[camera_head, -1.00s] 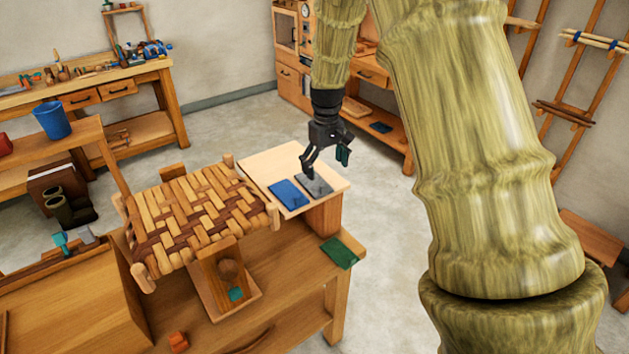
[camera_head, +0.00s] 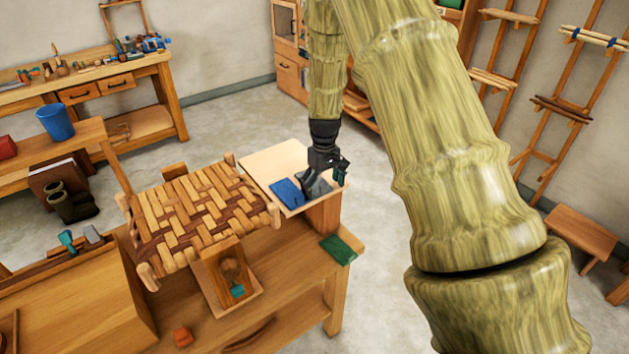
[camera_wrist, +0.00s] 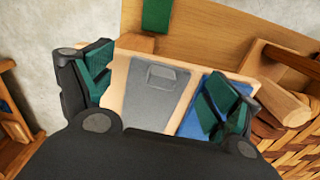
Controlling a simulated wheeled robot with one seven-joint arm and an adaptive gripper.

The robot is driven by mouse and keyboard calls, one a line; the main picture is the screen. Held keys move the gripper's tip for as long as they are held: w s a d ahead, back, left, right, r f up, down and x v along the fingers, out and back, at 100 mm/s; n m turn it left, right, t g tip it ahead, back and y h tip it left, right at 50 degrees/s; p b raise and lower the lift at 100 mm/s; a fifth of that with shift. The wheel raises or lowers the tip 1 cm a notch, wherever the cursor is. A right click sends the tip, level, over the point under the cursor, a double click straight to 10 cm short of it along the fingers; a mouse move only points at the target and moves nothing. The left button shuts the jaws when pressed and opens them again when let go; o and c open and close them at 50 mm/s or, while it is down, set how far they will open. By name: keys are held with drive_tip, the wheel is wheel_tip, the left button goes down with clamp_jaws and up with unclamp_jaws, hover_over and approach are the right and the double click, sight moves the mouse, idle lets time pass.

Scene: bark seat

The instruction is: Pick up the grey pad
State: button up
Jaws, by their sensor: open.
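The grey pad (camera_wrist: 158,92) lies flat on a pale wooden board (camera_wrist: 118,70), with a small raised tab near its far end. In the head view the grey pad (camera_head: 317,188) is mostly hidden behind my gripper (camera_head: 325,178). A blue pad (camera_wrist: 192,122) lies beside it on the right in the wrist view, and the blue pad also shows in the head view (camera_head: 287,194). My gripper (camera_wrist: 160,92) is open and empty, low over the board. Its green-lined fingers stand to either side of the grey pad, the right one over the blue pad. Contact cannot be told.
The woven seat (camera_head: 200,215) stands beside the board on the workbench (camera_head: 285,275). A green pad (camera_head: 340,250) lies near the bench's right edge. A blue cup (camera_head: 55,120) stands on a bench at the left. Open floor lies right of the workbench.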

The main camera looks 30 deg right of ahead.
drive_tip(key=shift+f, duration=0.1)
drive_tip(key=c, duration=1)
drive_tip(key=shift+s+a, duration=0.2)
drive_tip(key=c, duration=0.8)
